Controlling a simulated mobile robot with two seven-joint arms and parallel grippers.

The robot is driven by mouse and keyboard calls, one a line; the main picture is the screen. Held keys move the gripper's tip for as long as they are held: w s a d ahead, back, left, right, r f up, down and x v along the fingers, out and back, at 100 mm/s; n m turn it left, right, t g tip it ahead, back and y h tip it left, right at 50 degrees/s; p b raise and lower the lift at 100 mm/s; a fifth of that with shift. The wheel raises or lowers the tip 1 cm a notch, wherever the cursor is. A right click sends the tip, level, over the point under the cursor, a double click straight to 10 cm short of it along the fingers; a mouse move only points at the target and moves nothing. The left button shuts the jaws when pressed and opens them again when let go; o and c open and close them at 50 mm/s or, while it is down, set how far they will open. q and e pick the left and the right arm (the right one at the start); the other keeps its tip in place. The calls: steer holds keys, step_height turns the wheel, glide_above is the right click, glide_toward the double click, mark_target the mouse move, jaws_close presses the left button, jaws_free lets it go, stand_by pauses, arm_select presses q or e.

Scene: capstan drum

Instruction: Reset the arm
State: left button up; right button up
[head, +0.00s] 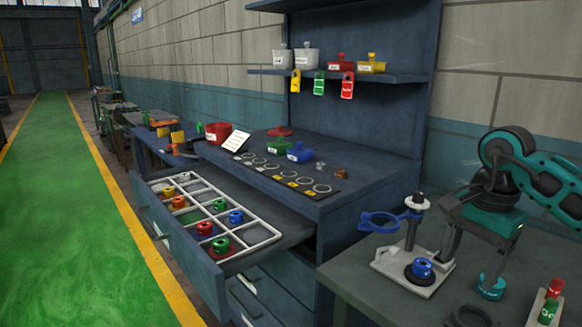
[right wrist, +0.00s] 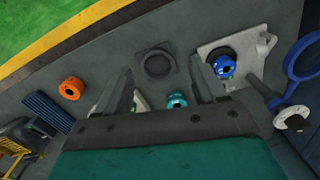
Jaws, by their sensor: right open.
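My right arm (head: 535,170) is teal and black and comes in from the right in the head view. Its gripper (head: 474,262) points down over the grey table. In the right wrist view the two dark fingers (right wrist: 160,82) are wide apart, with nothing held between them. A teal drum (right wrist: 176,100) shows between the fingers; it also shows below the gripper in the head view (head: 491,286). A blue drum (right wrist: 224,67) sits on a pale base plate (head: 390,265), beside an upright post (head: 412,232). My left gripper is not in view.
A blue ring (head: 379,222) extends from the post. An orange drum (right wrist: 71,88) and a dark ring holder (right wrist: 156,64) are on the table. A red-and-green object (head: 549,302) stands at the right. An open drawer (head: 270,239) holds several coloured drums. The green floor lane is clear.

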steer(key=s+a+f+m+g+y, duration=0.15)
steer(key=a+f+y, duration=0.25)
steer(key=a, duration=0.5)
steer(key=s+a+f+m+y, duration=0.1)
steer(key=s+a+f+y, duration=0.2)
steer(key=a, duration=0.5)
steer(key=s+a+r+m+t+y, duration=0.1)
steer(key=a+r+m+t+y, duration=0.25)
steer(key=a+m+y, duration=0.75)
steer(key=w+d+f+m+t+h, duration=0.1)
steer(key=d+f+m+t+h, duration=0.35)
steer(key=m+t, duration=0.65)
steer(key=w+d+f+m+t+h, duration=0.1)
steer(key=d+f+m+t+h, duration=0.35)
steer(key=m, duration=1.25)
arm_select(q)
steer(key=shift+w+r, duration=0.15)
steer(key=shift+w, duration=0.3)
arm_select(e)
steer(key=s+d+f+m+g+h, duration=0.3)
steer(key=s+f+m, duration=0.4)
steer(key=f+m, duration=0.1)
steer(key=s+d+f+m+g+h, duration=0.3)
steer(key=s+f+m, duration=0.3)
steer(key=f, duration=0.4)
steer(key=shift+s+d+f+m+g+h, duration=0.35)
steer(key=shift+d+m+h, duration=0.3)
steer(key=shift+m, duration=0.2)
